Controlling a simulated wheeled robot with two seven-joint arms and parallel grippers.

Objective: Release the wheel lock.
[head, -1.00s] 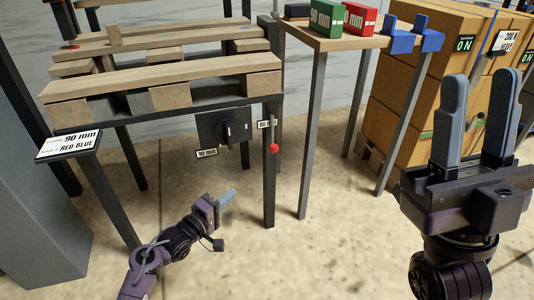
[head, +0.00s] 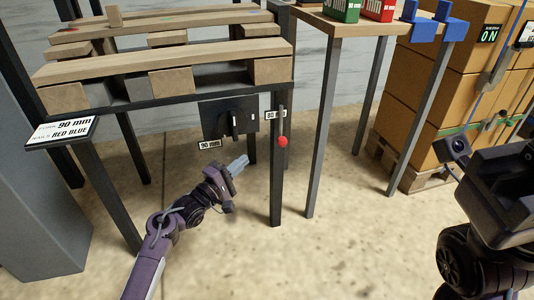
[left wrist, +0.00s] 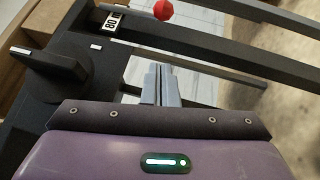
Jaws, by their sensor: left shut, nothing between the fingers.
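No part is labelled as a wheel lock. A red ball knob (head: 283,141) sits on a short lever at the table's front right leg; it also shows at the top of the left wrist view (left wrist: 163,10). A black plate with a dark turning handle (head: 235,124) hangs under the table between "90 mm" and "80 mm" labels; the handle shows at left in the wrist view (left wrist: 50,70). My left gripper (head: 240,163) is shut and empty, below the plate and left of the red knob, apart from both. My right gripper's body (head: 500,190) is at the right edge, fingers not visible.
A pallet (head: 165,62) lies on the dark frame table. A sign (head: 60,132) reads 90 mm and RED BLUE. A side table (head: 345,25) holds green and red boxes and blue brackets. Cartons (head: 450,90) stand at right. The floor in front is clear.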

